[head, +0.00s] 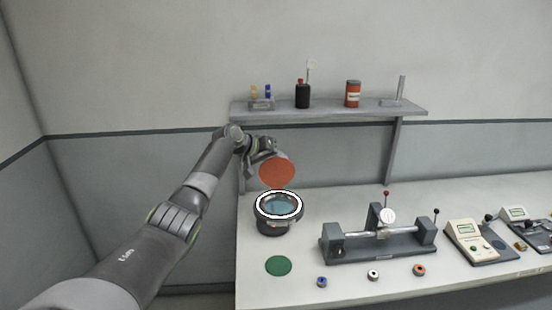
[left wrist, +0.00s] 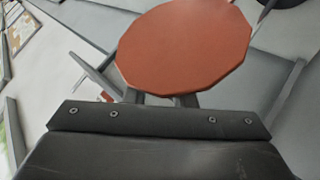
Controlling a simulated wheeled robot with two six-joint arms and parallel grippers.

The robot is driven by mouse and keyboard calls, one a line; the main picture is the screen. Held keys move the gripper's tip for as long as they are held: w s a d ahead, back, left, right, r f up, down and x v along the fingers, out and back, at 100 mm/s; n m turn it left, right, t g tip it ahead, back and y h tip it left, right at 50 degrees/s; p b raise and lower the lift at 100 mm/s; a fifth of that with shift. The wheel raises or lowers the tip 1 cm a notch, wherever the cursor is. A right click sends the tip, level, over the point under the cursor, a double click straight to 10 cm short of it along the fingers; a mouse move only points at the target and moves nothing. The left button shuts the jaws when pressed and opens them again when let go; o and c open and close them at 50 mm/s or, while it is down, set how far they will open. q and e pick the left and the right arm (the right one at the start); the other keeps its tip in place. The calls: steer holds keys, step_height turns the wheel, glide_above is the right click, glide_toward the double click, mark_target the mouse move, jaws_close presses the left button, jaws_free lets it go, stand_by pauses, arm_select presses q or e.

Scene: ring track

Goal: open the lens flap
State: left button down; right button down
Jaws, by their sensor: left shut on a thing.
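The lens flap (head: 277,173) is an orange-red disc, standing raised above a round lens (head: 279,206) with a blue face and a white ring. The lens sits on a dark round base on the bench. My left gripper (head: 266,156) is at the flap's upper edge, behind it, and is shut on the flap. In the left wrist view the flap (left wrist: 185,45) fills the upper middle, right at the finger ends, and hides the fingertips. My right gripper is not in view.
A green disc (head: 278,265) lies on the bench (head: 345,285) in front of the lens. A grey fixture (head: 378,244) with red and black knobs stands to the right. Small coloured rings lie along the front. A shelf (head: 330,109) with bottles hangs behind.

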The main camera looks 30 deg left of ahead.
arm_select(q)
steer(key=shift+s+f, duration=0.15)
steer(key=shift+f, duration=0.5)
steer(key=c, duration=1.3)
jaws_free()
steer(key=shift+c, duration=0.2)
steer(key=shift+o, duration=0.2)
steer(key=shift+w+a, duration=0.15)
steer(key=shift+w, duration=0.1)
steer(key=shift+r, duration=0.2)
steer(key=b+v, duration=0.5)
steer(key=v, duration=1.2)
steer(key=shift+a+r, duration=0.1)
steer(key=shift+r, duration=0.05)
